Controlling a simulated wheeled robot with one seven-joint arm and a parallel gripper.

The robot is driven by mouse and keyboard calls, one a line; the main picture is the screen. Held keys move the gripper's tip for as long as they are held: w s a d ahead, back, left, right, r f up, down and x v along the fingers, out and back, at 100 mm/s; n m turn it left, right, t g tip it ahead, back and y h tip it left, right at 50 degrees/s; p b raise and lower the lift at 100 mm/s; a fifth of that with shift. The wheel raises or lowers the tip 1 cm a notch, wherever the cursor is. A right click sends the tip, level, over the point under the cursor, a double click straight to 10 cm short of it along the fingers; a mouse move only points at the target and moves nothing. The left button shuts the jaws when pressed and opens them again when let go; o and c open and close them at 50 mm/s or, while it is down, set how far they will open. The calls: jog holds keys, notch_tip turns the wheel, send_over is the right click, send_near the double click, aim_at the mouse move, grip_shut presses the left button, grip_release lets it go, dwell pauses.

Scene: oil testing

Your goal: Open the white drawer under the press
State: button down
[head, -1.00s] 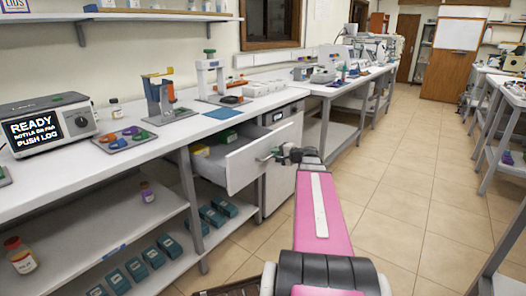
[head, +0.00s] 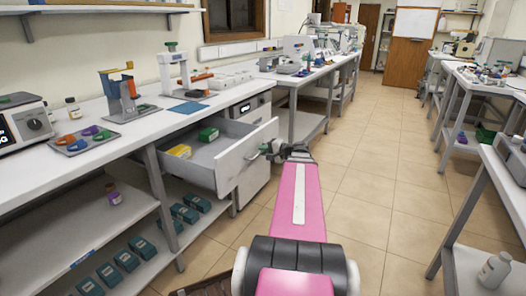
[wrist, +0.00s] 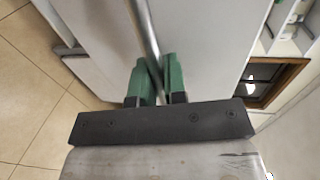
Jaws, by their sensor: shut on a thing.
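The white drawer (head: 248,156) stands pulled out under the bench, below and to the right of a white stand with a green knob (head: 172,65), which looks like the press. Yellow (head: 180,151) and green (head: 208,134) boxes lie inside the drawer. My gripper (head: 264,150) is at the drawer's front, at the handle. In the wrist view my gripper (wrist: 155,72) has its green fingers closed around the metal handle bar (wrist: 147,30). The drawer front (wrist: 205,45) fills much of that view. The handle is mostly hidden by my gripper in the head view.
The white bench (head: 70,165) runs along the left, with teal boxes (head: 185,213) on its lower shelf. A table with a bottle (head: 494,269) stands at the right. The tiled floor (head: 375,200) between them is clear.

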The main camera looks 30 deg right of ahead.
jog(key=c, duration=1.2)
grip_release()
jog(key=v, duration=1)
jog(key=shift+s+d, duration=0.2)
jog(key=shift+s, duration=0.1)
